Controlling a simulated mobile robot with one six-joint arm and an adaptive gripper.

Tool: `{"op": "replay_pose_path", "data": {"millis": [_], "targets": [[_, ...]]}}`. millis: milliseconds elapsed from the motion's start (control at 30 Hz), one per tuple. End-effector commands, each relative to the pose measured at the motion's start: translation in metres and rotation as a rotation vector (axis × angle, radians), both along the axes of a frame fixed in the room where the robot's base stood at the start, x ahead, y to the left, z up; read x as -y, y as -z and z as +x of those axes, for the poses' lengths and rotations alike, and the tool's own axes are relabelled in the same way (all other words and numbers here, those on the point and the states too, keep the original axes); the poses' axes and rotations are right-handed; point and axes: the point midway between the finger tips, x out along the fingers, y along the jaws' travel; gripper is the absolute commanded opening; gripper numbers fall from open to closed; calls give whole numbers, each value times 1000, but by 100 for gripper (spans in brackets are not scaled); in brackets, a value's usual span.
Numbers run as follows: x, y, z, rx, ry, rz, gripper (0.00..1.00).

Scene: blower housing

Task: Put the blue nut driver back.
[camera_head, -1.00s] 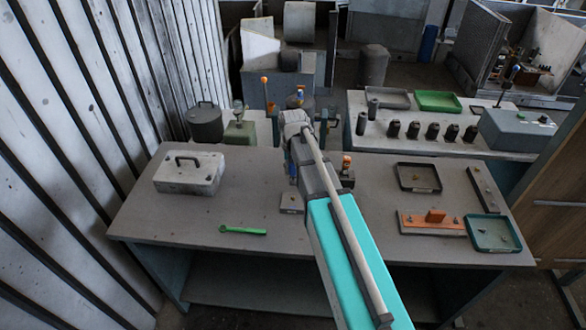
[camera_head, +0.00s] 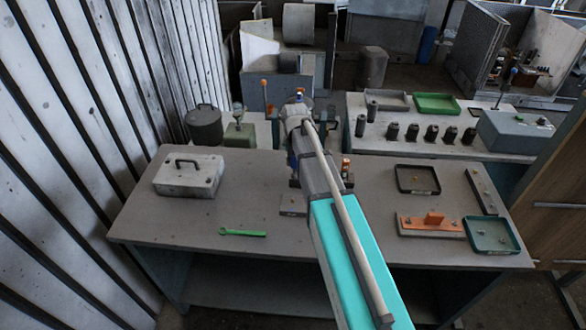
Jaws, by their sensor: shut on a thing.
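My arm reaches over the workbench (camera_head: 245,205), and its wrist stands above the bench's back part. My gripper (camera_head: 293,152) is below the wrist and mostly hidden by my own arm. It is shut. A dark block (camera_head: 347,180) with a copper-coloured top stands just right of my arm. Whether the nut driver touches any holder cannot be seen.
A grey case (camera_head: 190,177) with a handle and a green wrench (camera_head: 242,233) lie on the left. A black tray (camera_head: 418,180), an orange fixture (camera_head: 432,222) and a green tray (camera_head: 491,235) are on the right.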

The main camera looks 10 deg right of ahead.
Motion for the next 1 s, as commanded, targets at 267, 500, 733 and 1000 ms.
{"op": "replay_pose_path", "data": {"millis": [267, 500, 733, 1000], "targets": [[21, -12, 44, 0, 328, 0, 0], [37, -17, 69, 0, 555, 0, 0], [42, -19, 77, 0, 646, -1, 0], [42, -19, 77, 0, 652, 0, 0]]}}
